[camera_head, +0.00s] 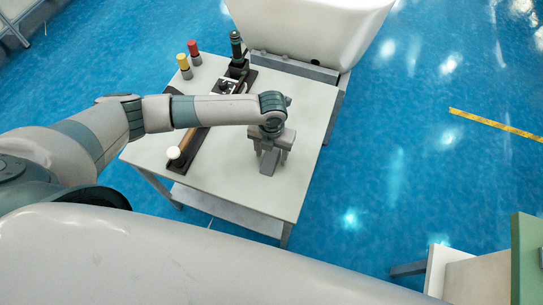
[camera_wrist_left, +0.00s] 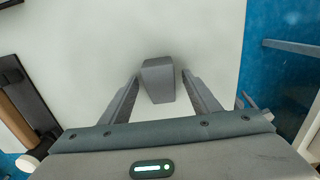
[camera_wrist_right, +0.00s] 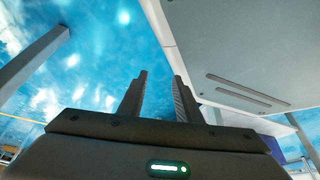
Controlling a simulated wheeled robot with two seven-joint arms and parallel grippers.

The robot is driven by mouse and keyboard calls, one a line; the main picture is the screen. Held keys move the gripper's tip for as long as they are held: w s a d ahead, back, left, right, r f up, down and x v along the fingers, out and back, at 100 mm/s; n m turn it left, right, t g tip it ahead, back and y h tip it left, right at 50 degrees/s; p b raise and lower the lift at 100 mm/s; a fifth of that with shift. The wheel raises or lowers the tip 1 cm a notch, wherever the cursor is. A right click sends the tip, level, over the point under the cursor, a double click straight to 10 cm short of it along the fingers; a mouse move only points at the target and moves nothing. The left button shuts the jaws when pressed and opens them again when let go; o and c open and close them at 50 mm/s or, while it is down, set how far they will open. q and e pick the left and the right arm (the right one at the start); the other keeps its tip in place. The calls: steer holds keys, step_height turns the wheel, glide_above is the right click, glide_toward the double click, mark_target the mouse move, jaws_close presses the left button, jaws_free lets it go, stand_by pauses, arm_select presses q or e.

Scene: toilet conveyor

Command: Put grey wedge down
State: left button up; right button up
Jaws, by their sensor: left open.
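The grey wedge (camera_head: 270,162) rests on the white table (camera_head: 225,178), near the table's right side. In the left wrist view the wedge (camera_wrist_left: 158,80) lies between the two fingers, with a gap on each side. My left gripper (camera_head: 272,155) points down over the wedge and is open. In the left wrist view its fingertips (camera_wrist_left: 159,86) sit either side of the wedge. My right gripper shows only in its own wrist view, with two fingers apart and nothing between them (camera_wrist_right: 160,80).
A dark tool with a brown wooden bar (camera_head: 192,143) and a white knob (camera_head: 173,152) lies left of the wedge. A red-topped (camera_head: 194,50) and a yellow-topped cylinder (camera_head: 183,62) stand at the back left. A white toilet part (camera_head: 310,30) is behind the table.

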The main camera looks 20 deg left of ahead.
arm_select(q)
steer(key=c, duration=1.4)
steer(key=shift+o, duration=0.2)
arm_select(e)
steer(key=shift+w, duration=0.25)
arm_select(q)
steer(key=shift+r, duration=0.1)
arm_select(e)
steer(key=shift+s, duration=0.1)
